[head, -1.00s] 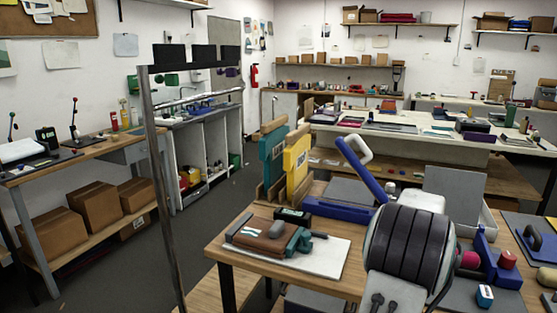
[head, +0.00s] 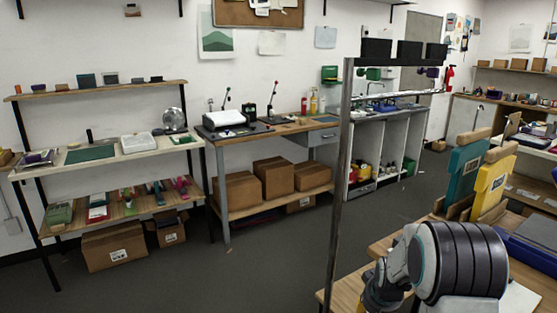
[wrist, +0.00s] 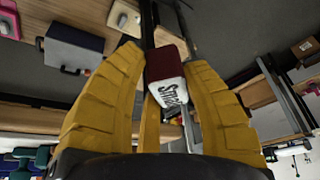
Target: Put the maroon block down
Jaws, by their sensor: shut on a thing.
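In the wrist view, the maroon block (wrist: 163,65) sits between the yellow fingers of my gripper (wrist: 166,62). Its upper part is dark maroon and its lower part is white with dark lettering, only partly readable. My gripper is shut on it, with a finger on each side and another finger partly behind it. The floor and furniture edges behind the block look tilted. In the head view, my arm is at the lower right, and neither the block nor the fingers can be made out there.
In the head view, a wooden table (head: 392,240) at the right holds teal (head: 462,172) and yellow (head: 492,187) upright pieces near my arm. A shelf unit (head: 105,160) and a workbench (head: 272,134) stand along the left wall. A dark post (head: 338,190) rises before them. Grey floor (head: 255,260) between is clear.

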